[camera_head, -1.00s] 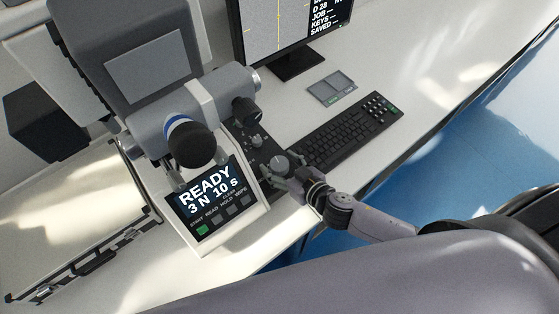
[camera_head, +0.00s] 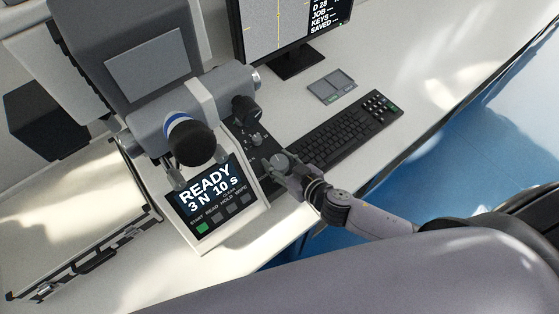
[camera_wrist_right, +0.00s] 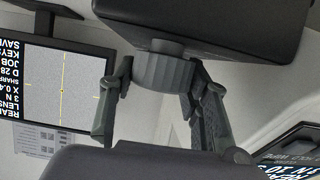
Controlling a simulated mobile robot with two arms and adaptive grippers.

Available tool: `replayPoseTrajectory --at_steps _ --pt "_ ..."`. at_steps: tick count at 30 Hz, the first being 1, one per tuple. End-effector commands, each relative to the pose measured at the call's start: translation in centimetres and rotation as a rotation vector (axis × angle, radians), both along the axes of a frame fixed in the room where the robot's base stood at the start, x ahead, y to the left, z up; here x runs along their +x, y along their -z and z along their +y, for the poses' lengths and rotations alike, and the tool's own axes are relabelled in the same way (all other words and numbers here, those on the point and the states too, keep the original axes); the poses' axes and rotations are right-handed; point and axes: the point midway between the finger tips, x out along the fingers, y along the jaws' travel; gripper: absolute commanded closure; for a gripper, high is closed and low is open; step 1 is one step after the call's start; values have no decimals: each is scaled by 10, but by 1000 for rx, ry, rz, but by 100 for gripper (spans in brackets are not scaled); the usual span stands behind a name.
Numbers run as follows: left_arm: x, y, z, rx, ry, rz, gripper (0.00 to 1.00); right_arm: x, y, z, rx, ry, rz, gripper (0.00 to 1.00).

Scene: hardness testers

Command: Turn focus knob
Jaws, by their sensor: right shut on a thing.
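The hardness tester (camera_head: 215,90) stands on the bench with a lit display (camera_head: 207,193) reading "READY 3 N 10 s". The focus knob (camera_head: 278,161) is a round grey knob on the dark side panel, right of the display. My right gripper (camera_head: 283,171) is at this knob and shut on it. In the right wrist view, the ribbed grey knob (camera_wrist_right: 161,73) sits between the two fingers of the gripper (camera_wrist_right: 160,84), one on each side. The fingers partly hide the knob in the head view. My left gripper is not in view.
A black keyboard (camera_head: 340,131), a small grey pad (camera_head: 332,86) and a monitor (camera_head: 290,30) stand to the right. The blue floor (camera_head: 470,150) lies beyond the bench edge.

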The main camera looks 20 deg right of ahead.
Motion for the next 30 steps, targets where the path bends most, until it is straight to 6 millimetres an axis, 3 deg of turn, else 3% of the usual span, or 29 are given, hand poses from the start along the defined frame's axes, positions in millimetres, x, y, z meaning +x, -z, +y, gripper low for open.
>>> replayPoseTrajectory --at_steps 3,14,30 --pt "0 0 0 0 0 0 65 0 0 0 0 0 0 84" --pt "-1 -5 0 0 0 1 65 1 -1 -1 -4 -59 0 85" --pt "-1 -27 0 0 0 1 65 4 -3 -4 -10 -500 -4 85"
